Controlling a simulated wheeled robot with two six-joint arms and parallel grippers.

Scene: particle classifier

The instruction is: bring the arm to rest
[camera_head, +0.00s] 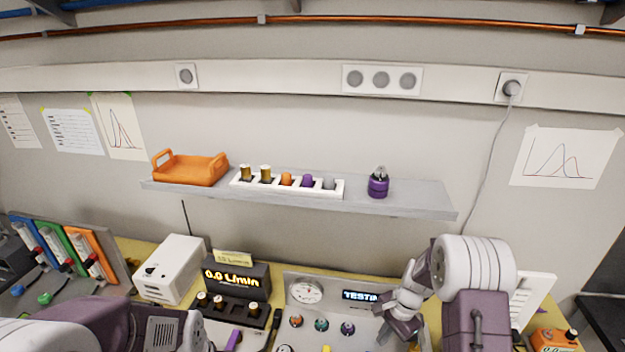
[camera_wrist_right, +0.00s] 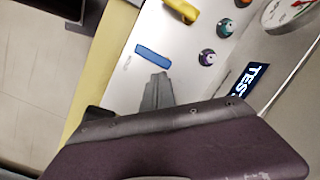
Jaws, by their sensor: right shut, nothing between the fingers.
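My right arm (camera_head: 470,270) reaches in from the lower right in the head view. Its gripper (camera_head: 384,336) points down in front of the grey panel (camera_head: 330,284), to the right of the panel's knobs. In the right wrist view the grey fingers (camera_wrist_right: 157,90) are together with nothing between them, over the light panel surface close to a blue bar (camera_wrist_right: 153,56). My left arm (camera_head: 110,325) shows at the lower left of the head view; its gripper is out of sight.
A yellow handle (camera_wrist_right: 182,10) and coloured knobs lie near the right gripper. A black flow display (camera_head: 235,276) and a white box (camera_head: 170,268) stand left of the panel. A wall shelf (camera_head: 400,203) holds an orange tray (camera_head: 190,170), a white rack (camera_head: 290,190) and a purple jar (camera_head: 378,186).

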